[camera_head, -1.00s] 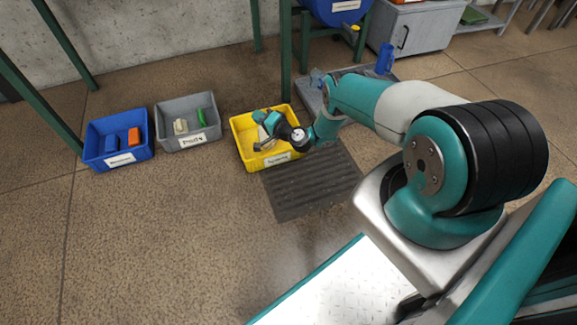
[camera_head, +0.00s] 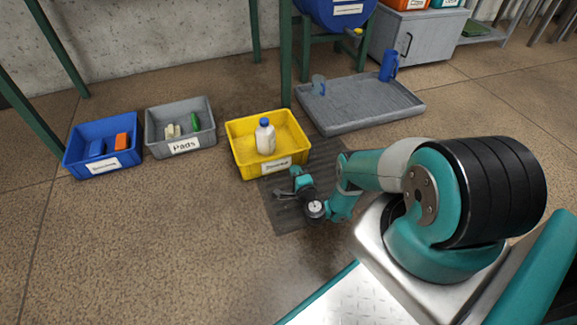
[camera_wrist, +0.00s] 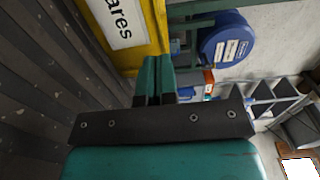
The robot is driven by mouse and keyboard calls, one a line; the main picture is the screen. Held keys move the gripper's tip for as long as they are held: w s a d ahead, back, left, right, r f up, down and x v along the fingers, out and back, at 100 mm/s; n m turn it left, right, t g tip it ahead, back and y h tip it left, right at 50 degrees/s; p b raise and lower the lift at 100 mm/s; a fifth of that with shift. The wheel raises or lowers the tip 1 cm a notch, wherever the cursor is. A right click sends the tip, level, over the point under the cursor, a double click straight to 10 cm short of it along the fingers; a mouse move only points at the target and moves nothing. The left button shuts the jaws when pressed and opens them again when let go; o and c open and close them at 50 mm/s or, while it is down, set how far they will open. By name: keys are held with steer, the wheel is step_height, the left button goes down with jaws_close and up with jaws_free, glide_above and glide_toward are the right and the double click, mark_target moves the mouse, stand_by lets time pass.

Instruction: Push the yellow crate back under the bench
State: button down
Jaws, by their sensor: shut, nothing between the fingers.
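The yellow crate (camera_head: 239,153) stands on the floor at the foot of a green bench leg (camera_head: 285,60), its front further forward than the grey and blue crates. A white bottle with a blue cap (camera_head: 265,137) stands upright in it. My gripper (camera_head: 279,194) is low over the dark mat, just in front of the crate's labelled front. In the wrist view the shut, empty fingers (camera_wrist: 155,65) point toward the yellow crate (camera_wrist: 157,25) and its white label. I cannot tell whether they touch it.
A grey crate (camera_head: 149,133) and a blue crate (camera_head: 72,160) stand in line to the left. The dark ribbed mat (camera_head: 325,160) lies beside and in front of the yellow crate. A grey tray (camera_head: 360,105) with blue items is at the right. The front left floor is clear.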

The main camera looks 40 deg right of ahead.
mark_target(287, 154)
steer(key=b+x, duration=0.4)
steer(key=x, duration=0.1)
steer(key=shift+f+b, duration=0.25)
steer(key=shift+b, duration=0.1)
steer(key=shift+w+d+r+b, duration=0.1)
steer(key=shift+w+b, duration=0.25)
steer(key=shift+w+d+r+b, duration=0.1)
steer(key=shift+w+r+b, duration=0.05)
steer(key=shift+w+b, duration=0.2)
steer(key=shift+w, duration=0.1)
